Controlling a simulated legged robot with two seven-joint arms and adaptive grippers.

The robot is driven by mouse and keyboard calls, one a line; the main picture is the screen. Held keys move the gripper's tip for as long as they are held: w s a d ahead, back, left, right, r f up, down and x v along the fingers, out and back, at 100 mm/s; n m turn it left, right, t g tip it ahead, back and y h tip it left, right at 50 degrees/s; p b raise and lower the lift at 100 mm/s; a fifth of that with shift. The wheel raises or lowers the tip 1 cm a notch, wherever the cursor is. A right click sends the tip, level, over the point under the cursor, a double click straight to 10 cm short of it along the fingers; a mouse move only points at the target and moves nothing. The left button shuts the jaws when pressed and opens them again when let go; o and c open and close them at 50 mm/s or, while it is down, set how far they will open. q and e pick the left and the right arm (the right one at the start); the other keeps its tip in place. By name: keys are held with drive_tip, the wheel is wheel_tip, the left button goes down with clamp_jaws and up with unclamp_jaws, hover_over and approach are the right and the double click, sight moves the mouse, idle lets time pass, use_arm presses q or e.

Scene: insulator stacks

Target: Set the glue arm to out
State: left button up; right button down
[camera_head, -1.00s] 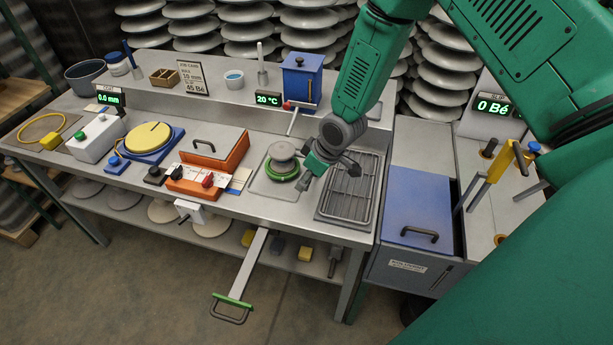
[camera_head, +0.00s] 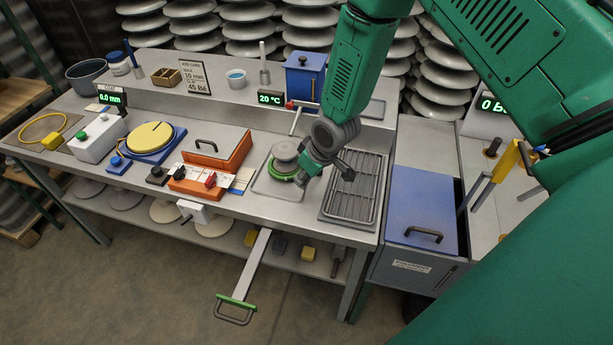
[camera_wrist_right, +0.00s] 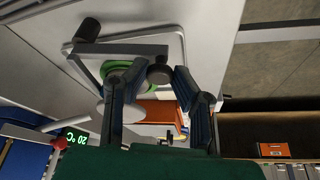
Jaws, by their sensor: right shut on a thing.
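In the wrist view a grey angled bar (camera_wrist_right: 135,48), which looks like the glue arm, lies over a green ring (camera_wrist_right: 116,74). A dark round knob (camera_wrist_right: 159,75) sits between the fingertips of my right gripper (camera_wrist_right: 158,68), which is shut on it. In the head view my right gripper (camera_head: 305,178) is low at the right side of the green ring (camera_head: 283,174), under a grey disc (camera_head: 285,150). There my wrist hides most of the bar. My left gripper is not in view.
A wire rack (camera_head: 355,190) lies right of my gripper. A blue pot (camera_head: 304,75) with a red-tipped lever (camera_head: 297,118) stands behind. An orange box (camera_head: 215,150) is to the left. A green-handled pull bar (camera_head: 236,310) sticks out in front of the bench.

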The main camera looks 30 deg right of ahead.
drive_tip(key=shift+w+a+r+m+h, duration=0.15)
drive_tip(key=shift+w+a+m+h, duration=0.25)
drive_tip(key=shift+w+m, duration=0.4)
drive_tip(key=shift+w+a, duration=0.2)
drive_tip(key=shift+w, duration=0.1)
drive_tip(key=shift+w+d+m+h+b, duration=0.1)
drive_tip(key=shift+w+m+h+b, duration=0.25)
drive_tip(key=shift+w+m, duration=0.45)
drive_tip(key=shift+a+r+m, duration=0.1)
drive_tip(key=shift+a+m, duration=0.1)
drive_tip(key=shift+m, duration=0.3)
drive_tip(key=shift+w, duration=0.1)
drive_tip(key=c, duration=1.3)
unclamp_jaws()
drive_tip(key=shift+c, duration=0.2)
